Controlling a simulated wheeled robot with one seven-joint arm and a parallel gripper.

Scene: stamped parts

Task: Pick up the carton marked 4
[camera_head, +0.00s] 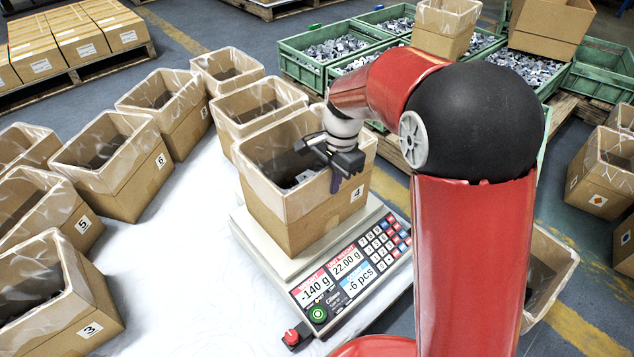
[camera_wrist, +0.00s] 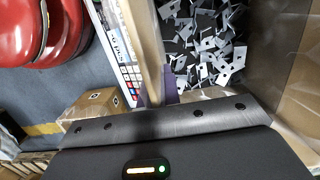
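The carton marked 4 (camera_head: 290,215) is a brown open box with a clear liner. It stands upright on the scale (camera_head: 277,262), its label on the lower right face. My gripper (camera_head: 338,178) is at the carton's right-hand rim, pointing down, with a purple finger against the wall. In the wrist view, the carton's wall (camera_wrist: 148,45) runs down to my gripper (camera_wrist: 157,92), and purple finger parts show beside it. Grey stamped parts (camera_wrist: 208,45) lie inside the carton. The fingertips are mostly hidden, so I cannot tell whether they are closed on the wall.
The scale display (camera_head: 330,287) reads -140 g, 22.00 g and -6 pcs. Several other lined cartons stand left and behind, including those marked 3 (camera_head: 85,300), 5 (camera_head: 60,225) and 6 (camera_head: 140,185). Green crates (camera_head: 300,65) are behind. The white surface (camera_head: 180,260) left of the scale is clear.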

